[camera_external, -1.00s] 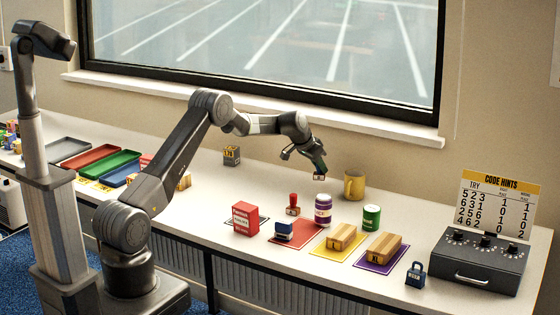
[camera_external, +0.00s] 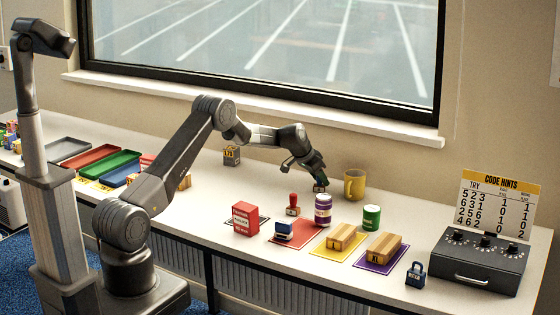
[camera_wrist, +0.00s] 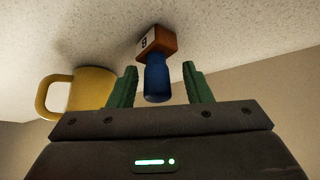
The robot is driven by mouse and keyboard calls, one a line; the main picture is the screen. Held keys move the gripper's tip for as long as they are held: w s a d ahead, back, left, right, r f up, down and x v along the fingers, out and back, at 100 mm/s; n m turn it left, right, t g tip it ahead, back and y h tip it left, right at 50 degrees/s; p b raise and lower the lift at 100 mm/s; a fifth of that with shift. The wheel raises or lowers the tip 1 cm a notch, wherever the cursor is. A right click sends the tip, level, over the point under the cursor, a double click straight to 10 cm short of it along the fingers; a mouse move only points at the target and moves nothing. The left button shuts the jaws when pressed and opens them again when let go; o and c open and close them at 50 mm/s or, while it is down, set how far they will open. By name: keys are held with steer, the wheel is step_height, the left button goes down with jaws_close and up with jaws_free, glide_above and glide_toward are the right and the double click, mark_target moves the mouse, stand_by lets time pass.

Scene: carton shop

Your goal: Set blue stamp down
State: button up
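The blue stamp (camera_wrist: 157,80) has a blue handle on a wooden block with a pale face and a dark mark. In the wrist view it is between my two green fingers, with a visible gap on each side of the handle. My gripper (camera_wrist: 160,88) is open around it. In the external view my gripper (camera_external: 319,181) points down at the table, left of the yellow mug. The stamp's wooden block (camera_external: 320,189) shows just below the fingertips at the tabletop; its handle is mostly hidden there.
The yellow mug (camera_external: 355,184) stands close on the right. A purple-and-white jar (camera_external: 323,209), a red stamp (camera_external: 293,205) and a green can (camera_external: 371,217) stand in front. Cartons lie on coloured mats nearer the front edge.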

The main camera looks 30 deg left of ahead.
steer(key=shift+r, duration=0.2)
steer(key=b+v, duration=0.2)
steer(key=v, duration=1)
stand_by(4.1)
